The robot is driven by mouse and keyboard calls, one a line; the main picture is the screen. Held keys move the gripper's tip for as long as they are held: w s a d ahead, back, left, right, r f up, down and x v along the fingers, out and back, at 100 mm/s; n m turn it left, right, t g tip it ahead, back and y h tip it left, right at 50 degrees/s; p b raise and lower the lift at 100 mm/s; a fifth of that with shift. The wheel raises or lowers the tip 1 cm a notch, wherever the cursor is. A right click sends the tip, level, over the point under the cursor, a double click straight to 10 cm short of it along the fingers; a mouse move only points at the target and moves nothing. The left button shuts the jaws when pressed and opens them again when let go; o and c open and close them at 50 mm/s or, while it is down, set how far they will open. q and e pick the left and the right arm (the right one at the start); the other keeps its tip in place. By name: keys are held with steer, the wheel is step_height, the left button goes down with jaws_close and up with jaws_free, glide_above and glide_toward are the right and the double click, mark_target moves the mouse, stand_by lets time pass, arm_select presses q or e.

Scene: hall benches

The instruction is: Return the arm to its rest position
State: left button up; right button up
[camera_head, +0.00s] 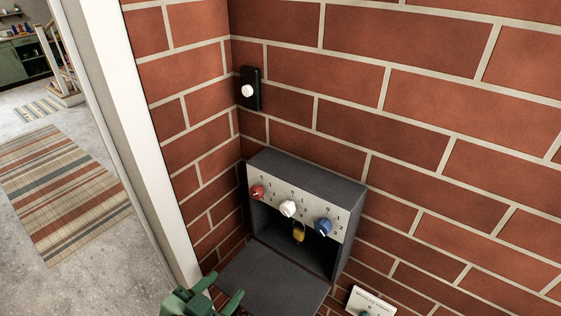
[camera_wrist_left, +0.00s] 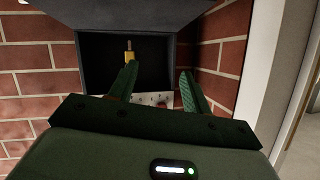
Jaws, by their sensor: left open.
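My left gripper (camera_head: 223,288) is at the bottom of the head view, in front of the lowered flap of a grey wall box (camera_head: 311,179). Its two green fingers are apart with nothing between them. In the left wrist view the open fingers (camera_wrist_left: 159,71) point toward the dark inside of the box. The box front carries a red knob (camera_head: 257,192), a white knob (camera_head: 288,208) and a blue knob (camera_head: 323,227) with printed numbers. A small yellow item (camera_head: 299,232) hangs inside the box and also shows in the wrist view (camera_wrist_left: 129,56). My right gripper is out of view.
A black switch plate with a white knob (camera_head: 247,91) is on the brick wall above the box. A white labelled plate (camera_head: 371,301) is low on the right. A white door frame (camera_head: 133,140) stands at the left, with a striped rug (camera_head: 62,190) on open floor beyond.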

arm_select(q)
steer(key=s+a+f+g+y, duration=0.25)
steer(key=s+a+y, duration=0.2)
steer(key=a, duration=0.35)
steer(key=s+a+f+g+y, duration=0.1)
steer(key=s+a+g+y, duration=0.3)
steer(key=a, duration=0.4)
steer(key=s+d+f+g+h+b, duration=0.1)
steer(key=s+d+f, duration=0.15)
steer(key=f, duration=1.25)
steer(key=s+d+f+g+h, duration=0.15)
steer(key=s+f, duration=0.25)
steer(key=f, duration=1.1)
steer(key=s+f+n+g, duration=0.1)
steer(key=s+f, duration=0.6)
steer(key=s, duration=0.2)
steer(key=s+f+n+g+h+b, duration=0.1)
steer(key=s+f+n, duration=0.1)
steer(key=s+f, duration=0.5)
steer(key=s, duration=0.2)
steer(key=shift+s+a+f+g, duration=0.15)
steer(key=shift+s+a+g, duration=0.15)
steer(key=shift+s+g, duration=0.1)
